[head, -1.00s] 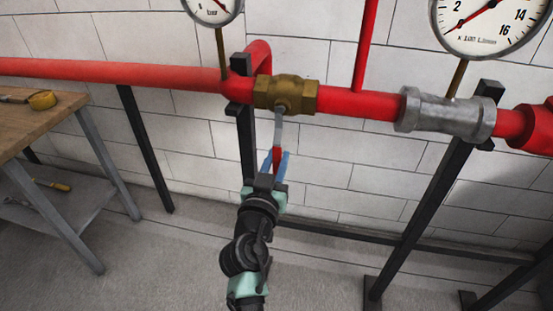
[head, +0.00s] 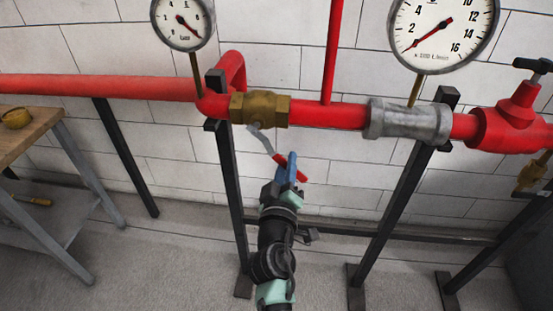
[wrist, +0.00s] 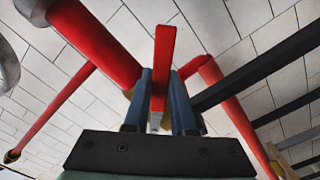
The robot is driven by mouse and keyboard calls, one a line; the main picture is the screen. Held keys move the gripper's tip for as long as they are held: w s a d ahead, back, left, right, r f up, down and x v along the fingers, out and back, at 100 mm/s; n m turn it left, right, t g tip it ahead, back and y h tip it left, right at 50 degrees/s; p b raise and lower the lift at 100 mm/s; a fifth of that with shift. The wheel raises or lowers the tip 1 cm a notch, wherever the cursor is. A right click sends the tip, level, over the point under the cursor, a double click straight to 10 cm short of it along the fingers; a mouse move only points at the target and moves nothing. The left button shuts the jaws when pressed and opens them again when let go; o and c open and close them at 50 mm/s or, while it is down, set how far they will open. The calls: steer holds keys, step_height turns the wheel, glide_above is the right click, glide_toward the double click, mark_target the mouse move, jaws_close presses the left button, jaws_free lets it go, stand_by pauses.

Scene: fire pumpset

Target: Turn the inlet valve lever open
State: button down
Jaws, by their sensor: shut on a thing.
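The inlet valve (head: 259,108) is a brass body on the red pipe in the head view. Its lever (head: 262,140) has a grey metal arm and a red grip, and it slants down and to the right from the valve. My gripper (head: 290,166) is shut on the lever's red grip, with its blue fingers on either side. In the wrist view the red grip (wrist: 163,65) stands between the two blue fingers of my gripper (wrist: 160,88). The fingers partly hide the grip in the head view.
A small gauge (head: 183,20) and a larger gauge (head: 442,30) stand above the red pipe (head: 110,86). Black support posts (head: 230,180) stand behind and beside my arm. A wooden bench (head: 30,135) is at the left. Grey floor lies between.

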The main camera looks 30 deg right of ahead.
steer(key=r+n+p, duration=0.1)
steer(key=s+d+r+n+p, duration=0.1)
steer(key=n+p, duration=0.1)
steer(key=d+r+n+p, duration=0.1)
steer(key=r, duration=0.1)
steer(key=shift+s+n+p, duration=0.15)
steer(key=shift+n+p, duration=0.2)
steer(key=shift+n, duration=0.05)
steer(key=r+n+p, duration=0.2)
steer(key=p, duration=0.1)
steer(key=shift+s+d+r+n, duration=0.1)
steer(key=shift+s+d+n, duration=0.1)
steer(key=shift+n, duration=0.2)
steer(key=shift+r+n+p, duration=0.45)
steer(key=shift+n+p, duration=0.1)
steer(key=shift+n, duration=0.25)
steer(key=c, duration=0.7)
jaws_free()
steer(key=shift+c, duration=0.2)
steer(key=b+v, duration=0.2)
steer(key=v, duration=1.1)
